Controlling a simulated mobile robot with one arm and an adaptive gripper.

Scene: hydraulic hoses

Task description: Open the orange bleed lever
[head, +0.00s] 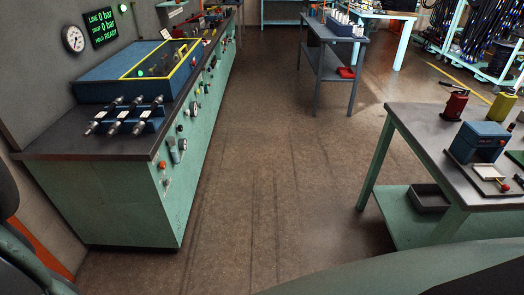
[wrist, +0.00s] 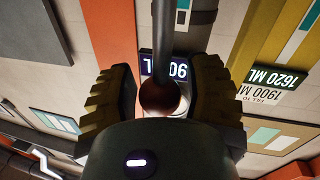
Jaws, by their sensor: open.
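In the wrist view my gripper (wrist: 163,78) has its two ribbed, yellow-brown fingers apart. A dark rod (wrist: 166,40) with a dull red-brown rounded end (wrist: 160,98) shows between them; I cannot tell whether either finger touches it or what it belongs to. I cannot tell for sure which is the bleed lever. My gripper is not visible in the head view.
The green bench (head: 125,205) carries a blue unit (head: 100,90) and a row of hose couplings (head: 125,118). A display (head: 101,28) reads LINE 0 bar, DROP 0 bar, HOLD READY. A dark-topped table (head: 425,125) stands at right. The floor between is clear.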

